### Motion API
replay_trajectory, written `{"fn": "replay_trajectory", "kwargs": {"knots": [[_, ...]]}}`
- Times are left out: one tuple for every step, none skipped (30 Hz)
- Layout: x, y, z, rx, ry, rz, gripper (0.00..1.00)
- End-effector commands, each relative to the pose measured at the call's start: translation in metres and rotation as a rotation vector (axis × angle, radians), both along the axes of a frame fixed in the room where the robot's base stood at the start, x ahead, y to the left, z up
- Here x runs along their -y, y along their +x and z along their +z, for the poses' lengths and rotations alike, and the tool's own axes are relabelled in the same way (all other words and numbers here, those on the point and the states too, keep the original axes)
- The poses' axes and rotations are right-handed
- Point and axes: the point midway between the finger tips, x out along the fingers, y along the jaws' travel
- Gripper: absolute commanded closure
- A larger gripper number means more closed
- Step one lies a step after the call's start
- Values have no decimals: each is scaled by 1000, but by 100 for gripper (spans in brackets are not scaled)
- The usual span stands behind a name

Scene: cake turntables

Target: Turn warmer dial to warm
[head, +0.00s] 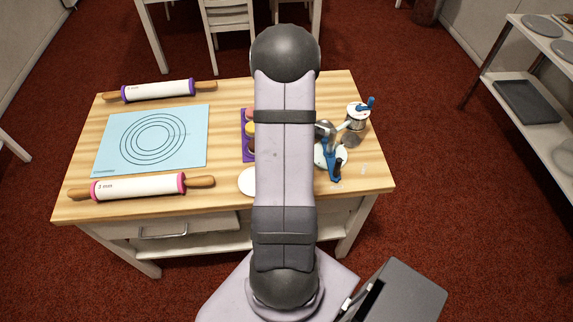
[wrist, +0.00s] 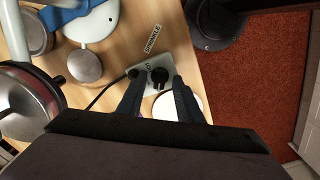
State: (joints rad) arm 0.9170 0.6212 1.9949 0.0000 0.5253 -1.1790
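The warmer dial shows in the wrist view as a black round knob (wrist: 159,76) on a small pale control plate (wrist: 145,84) on the wooden table. A dark cord runs from the plate's left side. My gripper (wrist: 159,82) is open, its two dark fingers reaching toward the plate with the knob between their tips in the picture. Whether the tips touch the knob I cannot tell. The dial's markings are too small to read. In the head view my arm hides the dial and the gripper.
A metal pot (wrist: 22,105) and a round metal piece (wrist: 85,66) on a white base stand left of the dial. A "SPRINKLE" label (wrist: 222,38) lies beyond it. A white disc (head: 247,182) lies near the table's front edge. Rolling pins (head: 150,187) and a blue mat (head: 195,140) are at left.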

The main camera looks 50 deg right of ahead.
Motion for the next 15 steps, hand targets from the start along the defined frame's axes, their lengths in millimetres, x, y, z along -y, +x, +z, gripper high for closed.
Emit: {"fn": "replay_trajectory", "kwargs": {"knots": [[0, 0, 0, 0, 0, 0, 67], [0, 0, 0, 0, 0, 0, 67], [0, 0, 0, 0, 0, 0, 67], [0, 0, 0, 0, 0, 0, 72], [0, 0, 0, 0, 0, 0, 79], [0, 0, 0, 0, 0, 0, 89], [0, 0, 0, 0, 0, 0, 96], [0, 0, 0, 0, 0, 0, 100], [0, 0, 0, 0, 0, 0, 100], [0, 0, 0, 0, 0, 0, 100], [0, 0, 0, 0, 0, 0, 100], [0, 0, 0, 0, 0, 0, 100], [0, 0, 0, 0, 0, -1, 100], [0, 0, 0, 0, 0, -3, 100], [0, 0, 0, 0, 0, -6, 100]]}}
